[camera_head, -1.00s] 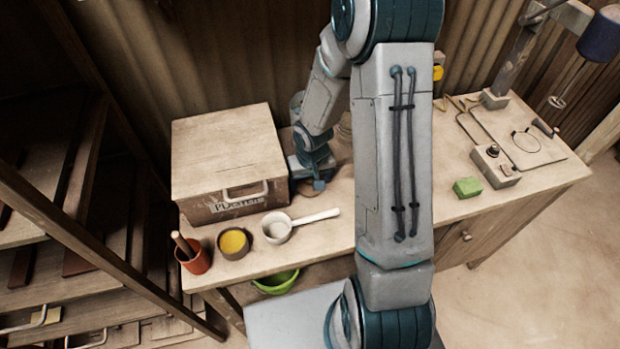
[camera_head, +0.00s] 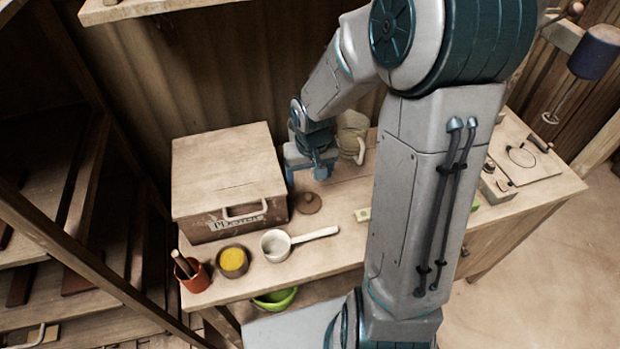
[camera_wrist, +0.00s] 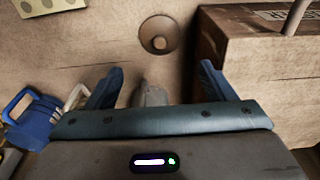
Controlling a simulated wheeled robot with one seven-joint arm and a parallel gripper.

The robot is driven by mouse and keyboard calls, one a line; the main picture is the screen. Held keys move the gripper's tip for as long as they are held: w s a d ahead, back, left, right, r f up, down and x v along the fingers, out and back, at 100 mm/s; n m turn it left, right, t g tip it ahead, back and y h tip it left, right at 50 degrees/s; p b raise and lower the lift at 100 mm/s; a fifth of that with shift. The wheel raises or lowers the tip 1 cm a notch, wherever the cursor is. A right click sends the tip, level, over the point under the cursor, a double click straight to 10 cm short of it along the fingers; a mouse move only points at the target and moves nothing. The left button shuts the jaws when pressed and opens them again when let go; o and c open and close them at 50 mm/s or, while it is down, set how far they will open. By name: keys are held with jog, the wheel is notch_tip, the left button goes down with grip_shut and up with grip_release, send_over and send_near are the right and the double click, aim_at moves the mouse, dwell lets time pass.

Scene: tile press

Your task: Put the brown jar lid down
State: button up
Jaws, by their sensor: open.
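The brown jar lid (camera_head: 309,203) is a round disc with a knob. It lies flat on the bench, knob up, close to the front right corner of the wooden box. In the wrist view the lid (camera_wrist: 160,35) is ahead of the fingers, clear of both. My gripper (camera_head: 306,174) is raised behind the lid, beside the box's right side. Its two blue fingers (camera_wrist: 160,86) are spread apart with no lid between them. A greyish thing shows between and beyond the fingers in the wrist view; I cannot tell what it is.
The wooden box (camera_head: 228,168) stands left of my gripper. A pale jug (camera_head: 352,138) is behind right. A white ladle (camera_head: 276,243), yellow-filled bowl (camera_head: 233,262) and red cup (camera_head: 194,276) line the front left. A small pale green block (camera_head: 362,214) lies right of the lid.

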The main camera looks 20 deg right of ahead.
jog(key=s+r+t, duration=0.2)
jog(key=s+r, duration=1.3)
jog(key=r, duration=0.1)
jog(key=shift+s+r+t, duration=0.3)
jog(key=shift+s+r, duration=0.05)
